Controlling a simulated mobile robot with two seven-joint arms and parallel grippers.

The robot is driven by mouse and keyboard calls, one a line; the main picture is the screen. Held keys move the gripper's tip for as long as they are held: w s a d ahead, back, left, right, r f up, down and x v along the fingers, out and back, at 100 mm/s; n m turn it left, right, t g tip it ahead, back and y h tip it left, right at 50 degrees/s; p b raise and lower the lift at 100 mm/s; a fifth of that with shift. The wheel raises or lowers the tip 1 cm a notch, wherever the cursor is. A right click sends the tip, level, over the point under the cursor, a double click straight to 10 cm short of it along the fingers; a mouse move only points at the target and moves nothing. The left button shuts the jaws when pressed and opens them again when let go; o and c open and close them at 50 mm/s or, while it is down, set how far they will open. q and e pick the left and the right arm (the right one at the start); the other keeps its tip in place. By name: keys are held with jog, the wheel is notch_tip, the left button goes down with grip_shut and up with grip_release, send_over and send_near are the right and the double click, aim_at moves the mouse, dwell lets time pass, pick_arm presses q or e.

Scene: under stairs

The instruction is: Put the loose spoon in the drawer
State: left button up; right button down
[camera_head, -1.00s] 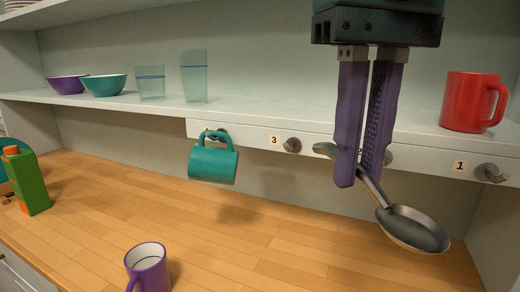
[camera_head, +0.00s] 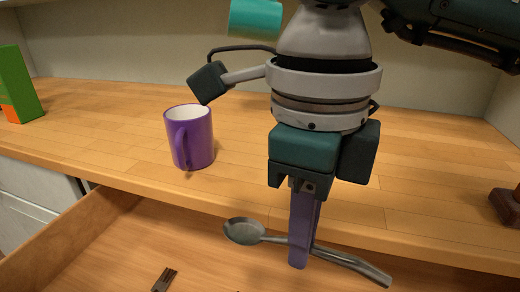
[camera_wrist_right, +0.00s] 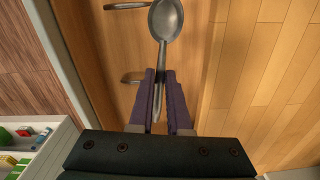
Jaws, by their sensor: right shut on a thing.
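The loose spoon (camera_head: 244,232) is metal, with its bowl to the left and its handle running down to the right. My right gripper (camera_head: 304,258) points down and is shut on the spoon's handle, above the open drawer (camera_head: 75,240). In the right wrist view the spoon (camera_wrist_right: 166,20) sticks out beyond my right gripper (camera_wrist_right: 159,75), over the wooden drawer floor (camera_wrist_right: 88,50). The spoon's height above the floor is hard to tell. My left gripper is out of view.
A dark utensil end (camera_head: 165,279) lies in the drawer. The right wrist view shows metal utensil parts (camera_wrist_right: 132,78) there. On the counter (camera_head: 100,165) stand a purple mug (camera_head: 198,140) and a green carton (camera_head: 18,85). A teal mug (camera_head: 255,18) is above, partly cut off.

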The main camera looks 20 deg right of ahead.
pick_arm(q)
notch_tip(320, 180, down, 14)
jog(key=b, duration=1.1)
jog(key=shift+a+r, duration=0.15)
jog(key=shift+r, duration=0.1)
pick_arm(e)
jog(key=f+m, duration=0.2)
jog(key=f, duration=0.4)
jog(key=s+a+f+m, duration=0.1)
jog(key=f+m, duration=0.2)
jog(key=f, duration=0.3)
jog(key=a+f+m, duration=0.1)
jog(key=f+m, duration=0.1)
jog(key=f, duration=0.5)
jog(key=shift+s, duration=0.2)
pick_arm(q)
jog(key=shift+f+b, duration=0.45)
jog(key=shift+b, duration=0.2)
pick_arm(e)
jog(key=shift+f, duration=0.5)
jog(key=c, duration=0.8)
grip_release()
jog(key=shift+r, duration=0.1)
